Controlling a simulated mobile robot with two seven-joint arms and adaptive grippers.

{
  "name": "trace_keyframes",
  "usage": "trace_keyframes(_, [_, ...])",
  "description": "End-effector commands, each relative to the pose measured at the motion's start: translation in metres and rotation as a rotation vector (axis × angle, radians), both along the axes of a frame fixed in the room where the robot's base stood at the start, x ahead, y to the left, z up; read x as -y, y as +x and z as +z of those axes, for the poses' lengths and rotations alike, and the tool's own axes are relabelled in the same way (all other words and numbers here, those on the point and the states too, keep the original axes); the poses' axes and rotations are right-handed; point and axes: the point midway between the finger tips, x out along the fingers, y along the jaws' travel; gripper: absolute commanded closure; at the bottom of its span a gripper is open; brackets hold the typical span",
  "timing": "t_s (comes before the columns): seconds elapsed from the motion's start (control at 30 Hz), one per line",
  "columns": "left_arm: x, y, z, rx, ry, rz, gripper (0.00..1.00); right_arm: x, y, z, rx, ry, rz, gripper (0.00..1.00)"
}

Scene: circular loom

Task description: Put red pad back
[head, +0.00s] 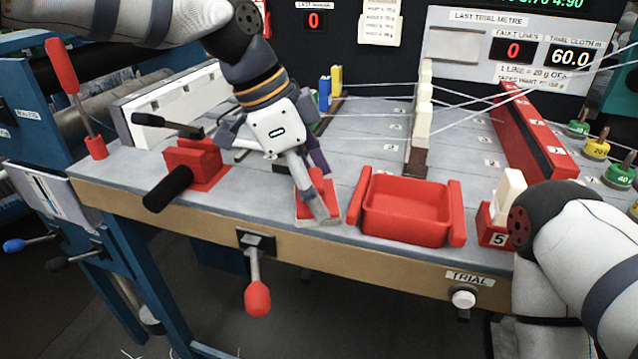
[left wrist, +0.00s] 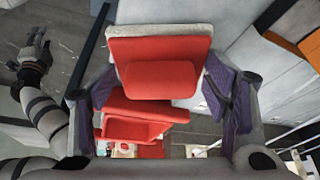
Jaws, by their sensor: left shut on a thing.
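The red pad (head: 316,192) has a pale grey layer along one side. In the head view it is tilted at the table's front edge, just left of the red tray (head: 408,208). My left gripper (head: 303,166) points down and is shut on the pad. In the left wrist view the pad (left wrist: 160,50) sits between the purple fingers (left wrist: 160,92), its thick red grip toward the camera. I cannot tell whether the pad touches the tabletop. My right arm is at the lower right of the head view.
A red block with a black handle (head: 170,187) stands left of the pad. A red-knobbed lever (head: 257,290) hangs from the front edge. White blocks (head: 423,120) stand behind the tray, with threads above. A small red holder numbered 5 (head: 493,225) is right of the tray.

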Motion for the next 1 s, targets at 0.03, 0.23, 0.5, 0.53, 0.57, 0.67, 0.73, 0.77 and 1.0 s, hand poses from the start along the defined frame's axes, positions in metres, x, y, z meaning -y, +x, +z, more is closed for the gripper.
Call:
trace_keyframes(0.03, [0.0, 0.0, 0.006, 0.009, 0.0, 0.002, 0.57, 0.0, 0.004, 0.002, 0.012, 0.0, 0.0, 0.6])
trace_keyframes(0.23, [0.0, 0.0, 0.005, 0.01, 0.0, 0.001, 0.22, 0.0, 0.005, 0.003, 0.017, 0.0, 0.0, 0.6])
trace_keyframes(0.5, [0.0, -0.001, 0.005, 0.009, 0.0, 0.002, 0.1, 0.0, 0.005, 0.003, 0.016, 0.0, 0.0, 0.6])
trace_keyframes(0.53, [0.0, -0.001, 0.005, 0.009, 0.0, 0.002, 0.1, 0.0, 0.005, 0.003, 0.016, 0.0, 0.0, 0.6])
trace_keyframes(0.57, [0.0, -0.001, 0.005, 0.009, 0.0, 0.002, 0.1, 0.0, 0.005, 0.003, 0.016, 0.0, 0.0, 0.6])
trace_keyframes(0.67, [-0.001, 0.0, 0.009, 0.01, -0.001, 0.002, 0.1, 0.0, 0.005, 0.003, 0.015, 0.0, 0.0, 0.6])
trace_keyframes(0.73, [-0.005, 0.0, 0.02, 0.013, -0.002, 0.003, 0.1, 0.0, 0.005, 0.003, 0.016, 0.0, 0.0, 0.6])
trace_keyframes(0.77, [-0.007, -0.001, 0.027, 0.013, -0.002, 0.003, 0.1, 0.0, 0.005, 0.003, 0.017, 0.0, 0.0, 0.6])
trace_keyframes(1.0, [-0.033, -0.004, 0.087, 0.013, -0.002, 0.004, 0.1, 0.0, 0.006, 0.004, 0.019, 0.0, 0.0, 0.6])
